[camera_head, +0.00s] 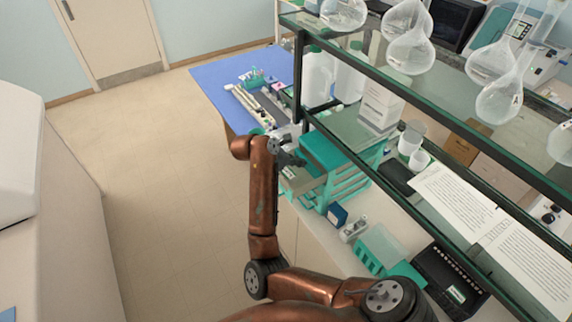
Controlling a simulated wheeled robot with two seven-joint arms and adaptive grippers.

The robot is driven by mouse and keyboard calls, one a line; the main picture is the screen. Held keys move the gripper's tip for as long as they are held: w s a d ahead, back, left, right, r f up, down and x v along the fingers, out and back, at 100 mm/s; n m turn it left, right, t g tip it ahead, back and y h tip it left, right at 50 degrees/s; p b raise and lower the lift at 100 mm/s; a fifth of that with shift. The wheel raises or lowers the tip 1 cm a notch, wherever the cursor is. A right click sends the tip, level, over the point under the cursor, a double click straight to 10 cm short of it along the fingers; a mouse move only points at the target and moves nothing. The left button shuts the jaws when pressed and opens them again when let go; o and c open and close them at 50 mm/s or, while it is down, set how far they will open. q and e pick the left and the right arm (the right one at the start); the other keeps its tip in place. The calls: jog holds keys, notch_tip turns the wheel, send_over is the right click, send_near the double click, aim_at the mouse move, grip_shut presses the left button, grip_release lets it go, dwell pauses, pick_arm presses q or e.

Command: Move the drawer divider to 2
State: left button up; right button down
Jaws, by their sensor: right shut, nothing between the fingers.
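A teal drawer unit (345,183) with several stacked drawers stands on the bench under the glass shelf. A grey drawer front or tray (301,181) with a small label sticks out at its left side, towards the bench edge. My right gripper (297,160) is shut and empty, right by the upper left side of the drawer unit. I cannot tell whether it touches the unit. I cannot make out the drawer divider or any numbered positions. My left gripper is not in view.
A glass shelf with a dark frame (445,118) overhangs the bench and carries several flasks (409,52). White bottles (318,78) stand behind the drawer unit. A blue mat (213,77) holds small tools. A teal rack (383,252) stands in front. The floor at left is clear.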

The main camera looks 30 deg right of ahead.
jog(key=shift+s+d, duration=0.1)
jog(key=shift+d, duration=0.1)
jog(key=shift+a+r, duration=0.1)
jog(key=p+v, duration=0.1)
jog(key=v, duration=0.8)
jog(key=shift+r+p, duration=0.1)
jog(key=shift+p, duration=0.25)
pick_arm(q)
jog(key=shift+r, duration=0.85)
pick_arm(e)
jog(key=shift+a+r, duration=0.15)
jog(key=shift+a, duration=0.1)
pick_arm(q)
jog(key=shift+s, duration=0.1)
